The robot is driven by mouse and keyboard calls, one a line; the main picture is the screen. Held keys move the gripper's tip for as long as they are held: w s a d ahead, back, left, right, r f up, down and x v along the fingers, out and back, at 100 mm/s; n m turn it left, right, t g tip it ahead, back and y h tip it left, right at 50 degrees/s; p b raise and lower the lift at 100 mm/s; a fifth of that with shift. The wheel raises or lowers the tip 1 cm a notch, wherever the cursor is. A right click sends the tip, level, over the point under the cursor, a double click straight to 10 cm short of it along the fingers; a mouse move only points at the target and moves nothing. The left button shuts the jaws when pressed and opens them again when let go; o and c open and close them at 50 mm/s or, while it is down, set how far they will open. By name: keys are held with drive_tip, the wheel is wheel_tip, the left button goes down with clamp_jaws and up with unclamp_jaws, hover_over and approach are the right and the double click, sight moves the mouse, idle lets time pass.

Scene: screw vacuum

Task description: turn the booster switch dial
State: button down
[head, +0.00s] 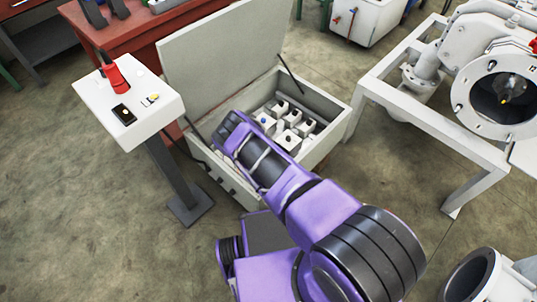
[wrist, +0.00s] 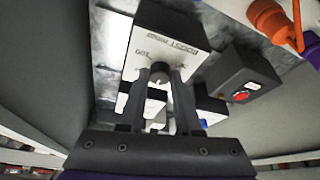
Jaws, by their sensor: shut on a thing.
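The booster switch (wrist: 168,42) is a pale box with dark lettering, only partly legible, at the top centre of the wrist view. Its small grey round dial (wrist: 159,68) sits on the face toward me. My gripper (wrist: 160,76) is shut on the dial, one dark finger on each side of it. In the head view my purple and black arm reaches down into the open grey cabinet (head: 328,138). There the fingertips and the dial are hidden by my arm.
Several white switch boxes (head: 287,141) stand close together in the cabinet. A dark box with a red button (wrist: 241,96) is right of my fingers. The raised lid (head: 215,65) rises behind my arm. A white pedestal (head: 150,112) stands at left.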

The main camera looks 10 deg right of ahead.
idle(0.5)
drive_tip(key=c, duration=0.6)
unclamp_jaws()
drive_tip(key=shift+r, duration=0.1)
drive_tip(key=p+v, duration=0.4)
drive_tip(key=v, duration=1.3)
drive_tip(key=shift+p, duration=0.3)
drive_tip(key=shift+a+r, duration=0.15)
drive_tip(key=shift+r, duration=0.05)
